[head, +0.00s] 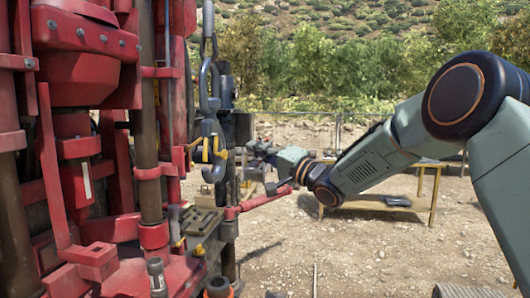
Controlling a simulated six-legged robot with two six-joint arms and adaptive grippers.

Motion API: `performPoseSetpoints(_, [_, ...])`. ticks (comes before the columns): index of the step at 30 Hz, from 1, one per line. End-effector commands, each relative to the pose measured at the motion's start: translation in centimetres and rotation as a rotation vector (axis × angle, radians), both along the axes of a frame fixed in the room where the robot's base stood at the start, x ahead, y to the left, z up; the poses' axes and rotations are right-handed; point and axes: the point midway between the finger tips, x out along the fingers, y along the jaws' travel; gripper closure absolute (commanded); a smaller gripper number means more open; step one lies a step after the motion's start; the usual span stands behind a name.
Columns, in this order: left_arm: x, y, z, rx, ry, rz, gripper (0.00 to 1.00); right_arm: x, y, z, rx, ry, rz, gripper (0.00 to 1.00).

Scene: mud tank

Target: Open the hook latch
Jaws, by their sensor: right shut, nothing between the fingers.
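A grey hook (213,170) hangs upright from a chain (209,85) beside the red machine, left of the picture's middle. A small yellow part that looks like its latch (220,147) is at the hook's mouth. I cannot tell whether the latch is open or closed. My right gripper (262,162) comes in from the right and points left toward the hook. It is shut and empty, and in the picture a gap shows between it and the hook. Its fingers are small and dark against the background. My left gripper is not in view.
The red machine (85,60) with its pipes and brackets fills the left side. A red bar (262,199) sticks out below my right gripper. A yellow-framed table (385,204) stands behind my right arm. Open gravel ground (380,260) lies at the lower right.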

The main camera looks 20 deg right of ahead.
Motion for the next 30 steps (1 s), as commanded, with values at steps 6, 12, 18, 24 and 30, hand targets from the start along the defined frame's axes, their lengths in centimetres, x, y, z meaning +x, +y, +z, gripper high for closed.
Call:
performPoseSetpoints(6, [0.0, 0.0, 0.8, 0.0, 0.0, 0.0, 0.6, 2.6, 1.4, 0.8, -0.001, 0.0, 0.0, 1.0])
performPoseSetpoints(12, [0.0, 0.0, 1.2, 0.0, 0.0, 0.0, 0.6, 4.3, 2.3, 1.2, -0.002, 0.001, 0.0, 1.0])
performPoseSetpoints(18, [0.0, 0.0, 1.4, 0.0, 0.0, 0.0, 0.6, 3.1, 3.5, 0.4, 0.001, 0.002, 0.0, 1.0])
performPoseSetpoints(24, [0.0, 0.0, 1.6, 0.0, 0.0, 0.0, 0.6, 2.2, 4.5, -0.3, 0.001, 0.002, 0.0, 1.0])
performPoseSetpoints(30, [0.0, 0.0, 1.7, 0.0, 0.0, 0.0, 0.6, 1.8, 4.8, -0.6, 0.001, 0.0, -0.001, 1.0])
